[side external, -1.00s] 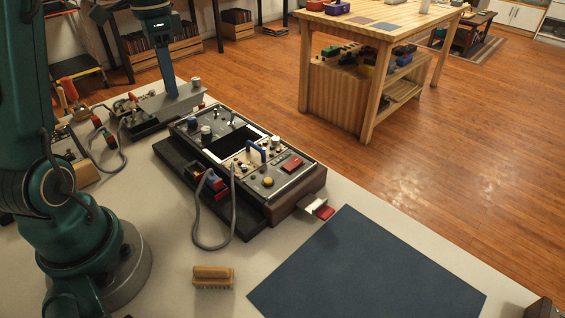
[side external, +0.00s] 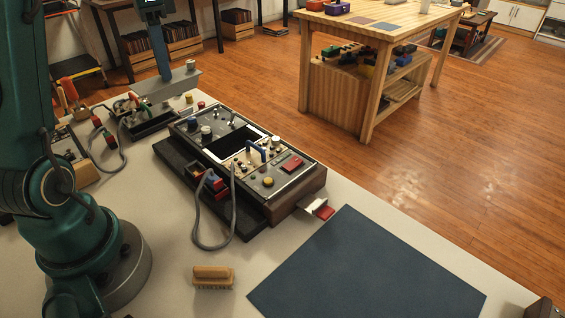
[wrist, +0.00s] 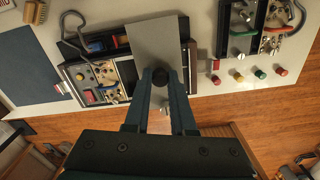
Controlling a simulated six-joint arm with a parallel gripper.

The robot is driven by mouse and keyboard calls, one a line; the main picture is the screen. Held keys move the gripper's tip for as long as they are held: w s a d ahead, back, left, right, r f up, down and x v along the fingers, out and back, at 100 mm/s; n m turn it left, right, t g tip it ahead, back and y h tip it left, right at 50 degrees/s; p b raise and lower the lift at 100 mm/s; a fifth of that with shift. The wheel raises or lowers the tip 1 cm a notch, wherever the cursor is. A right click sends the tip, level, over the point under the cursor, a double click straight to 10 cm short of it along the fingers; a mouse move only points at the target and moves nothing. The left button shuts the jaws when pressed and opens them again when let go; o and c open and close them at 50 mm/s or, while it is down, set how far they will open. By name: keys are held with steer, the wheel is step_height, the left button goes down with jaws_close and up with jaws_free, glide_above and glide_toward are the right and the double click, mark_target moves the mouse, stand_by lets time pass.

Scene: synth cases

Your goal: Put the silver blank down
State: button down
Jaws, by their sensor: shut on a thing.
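The silver blank is a flat grey plate (side external: 150,88), held in the air above the far end of the pale bench in the side view. In the wrist view the silver blank (wrist: 152,42) stretches forward from between my fingers and hides part of the panel. My gripper (wrist: 162,78) is shut on it, with a dark round knob between the fingertips. In the side view my gripper (side external: 162,72) comes down onto the plate from above; the exact grip is too small to tell.
A control panel (side external: 290,186) with a dark opening (side external: 232,142) stands mid-bench, with a looped grey cable (side external: 197,225). A bare blue mat (side external: 370,265) lies at the front right. A brush (side external: 213,272) lies left of it. Small coloured knobs (side external: 201,104) stand beyond the panel.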

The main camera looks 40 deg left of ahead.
mark_target(197, 75)
stand_by(0.3)
steer(key=shift+w+a+f+n, duration=0.1)
steer(key=shift+w+a+n, duration=0.05)
steer(key=shift+n, duration=0.65)
steer(key=shift+w+f+n, duration=0.15)
steer(key=shift+f+n, duration=0.05)
steer(key=shift+n, duration=1)
steer(key=w+d, duration=0.1)
steer(key=d, duration=0.1)
steer(key=w+d+f, duration=0.1)
steer(key=d, duration=0.1)
steer(key=w+d, duration=0.1)
steer(key=d, duration=0.1)
steer(key=shift+f, duration=0.3)
steer(key=s+d+f+m, duration=0.2)
steer(key=d, duration=0.9)
steer(key=s+d+f+m, duration=0.1)
steer(key=d+m, duration=0.1)
steer(key=d, duration=1)
steer(key=shift+s+d+f, duration=0.6)
steer(key=shift+d+f, duration=1.2)
steer(key=shift+f, duration=0.05)
steer(key=shift+s+d+f, duration=0.65)
steer(key=shift+d+f, duration=1.2)
steer(key=shift+s+d+f, duration=0.6)
steer(key=shift+d+f, duration=1.2)
steer(key=shift+f, duration=0.05)
steer(key=shift+f, duration=0.2)
